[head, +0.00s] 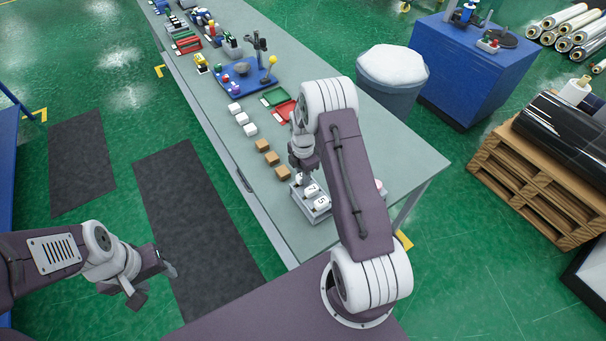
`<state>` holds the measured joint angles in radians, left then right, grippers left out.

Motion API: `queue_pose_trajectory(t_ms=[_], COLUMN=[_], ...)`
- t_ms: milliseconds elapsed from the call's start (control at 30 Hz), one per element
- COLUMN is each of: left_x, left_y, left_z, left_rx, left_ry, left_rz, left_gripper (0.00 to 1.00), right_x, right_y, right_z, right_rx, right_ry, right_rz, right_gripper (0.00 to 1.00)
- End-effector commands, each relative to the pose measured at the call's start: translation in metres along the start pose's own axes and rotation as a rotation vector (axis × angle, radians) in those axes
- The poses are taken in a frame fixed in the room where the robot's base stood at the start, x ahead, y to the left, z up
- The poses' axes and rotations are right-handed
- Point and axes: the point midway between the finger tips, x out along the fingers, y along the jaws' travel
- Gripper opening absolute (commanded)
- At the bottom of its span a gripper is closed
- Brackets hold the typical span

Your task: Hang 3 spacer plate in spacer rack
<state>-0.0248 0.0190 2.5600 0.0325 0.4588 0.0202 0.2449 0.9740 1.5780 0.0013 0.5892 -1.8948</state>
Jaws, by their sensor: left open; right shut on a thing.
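The spacer rack (319,217) is a small grey holder near the front end of the bench. White spacer plates with dark numbers sit in it, one reading 7 (311,190) and one that looks like 5 (321,203). My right gripper (304,170) points down at the rack's far end. It is shut on a spacer plate, which is mostly hidden by the fingers; I cannot tell whether that plate touches the rack. My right arm covers the bench just right of the rack. My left gripper (152,280) is open and empty, away from the bench over the floor.
Several brown blocks (270,158) and white blocks (242,117) lie in a row along the bench (400,150). Green and red trays (274,97) and a blue fixture (240,82) stand farther back. A grey bin (390,95) stands beyond the bench's right edge.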

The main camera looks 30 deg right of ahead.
Motion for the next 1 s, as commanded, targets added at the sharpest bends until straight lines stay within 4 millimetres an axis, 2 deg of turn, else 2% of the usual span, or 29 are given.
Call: queue_pose_trajectory(t_ms=[233, 500, 533, 600, 900, 1000], left_x=[0.0097, 0.0092, 0.0092, 0.0092, 0.0096, 0.0134], left_y=[-0.0002, -0.0002, -0.0002, -0.0002, -0.0002, -0.0003], left_z=[0.0010, 0.0010, 0.0010, 0.0010, 0.0010, 0.0014], left_rx=[0.000, 0.000, 0.000, 0.000, 0.000, 0.000], left_ry=[0.000, 0.000, 0.000, 0.000, 0.000, 0.000], left_rz=[0.000, 0.000, 0.000, 0.000, 0.000, 0.000], left_gripper=[0.48, 0.48, 0.48, 0.48, 0.48, 0.48], right_x=[0.0125, 0.0125, 0.0125, 0.0125, 0.0123, 0.0045], right_y=[0.0001, 0.0001, 0.0001, 0.0001, 0.0000, 0.0010], right_z=[0.0000, 0.0001, 0.0001, 0.0000, 0.0000, 0.0003], right_rx=[0.000, 0.000, 0.000, 0.000, 0.000, 0.000], right_ry=[0.000, 0.000, 0.000, 0.000, 0.000, -0.001], right_rz=[0.000, 0.000, 0.000, 0.000, 0.000, 0.003], right_gripper=[0.00, 0.00, 0.29, 0.48, 0.48, 0.48])
